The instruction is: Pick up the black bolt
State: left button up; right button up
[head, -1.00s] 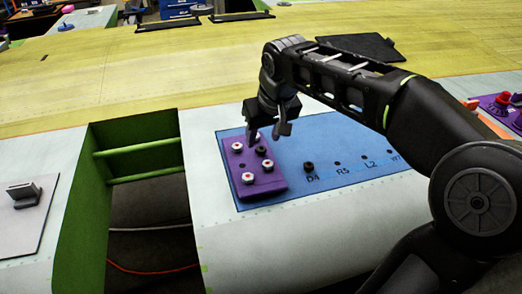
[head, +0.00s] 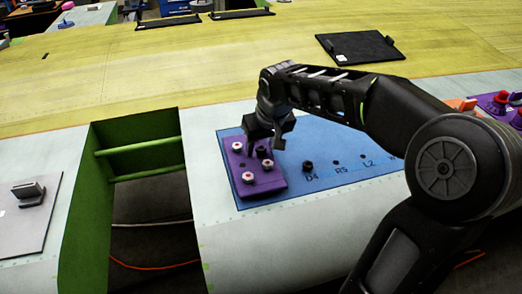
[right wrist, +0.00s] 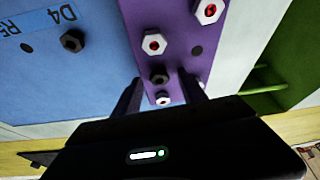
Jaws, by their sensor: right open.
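A black bolt (head: 262,152) stands in the purple block (head: 236,182), among white bolts with red centres. My right gripper (head: 265,146) is open and points down over the far part of the block. In the right wrist view the black bolt (right wrist: 159,76) shows between the two open fingers (right wrist: 160,84), with a white bolt (right wrist: 163,98) just beyond it. I cannot tell whether the fingers touch the bolt. Another black bolt (head: 308,167) sits on the blue mat (head: 325,135) by the D4 label; it also shows in the right wrist view (right wrist: 73,40). My left gripper is not in view.
White bolts (head: 248,177) (head: 268,163) stand close by on the block. The blue mat has labelled holes to the right. A green-framed opening (head: 140,150) lies left of the block. A black plate (head: 360,47) lies on the yellow surface behind.

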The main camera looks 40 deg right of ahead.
jog(key=shift+c, duration=0.4)
grip_shut()
dwell(0.4)
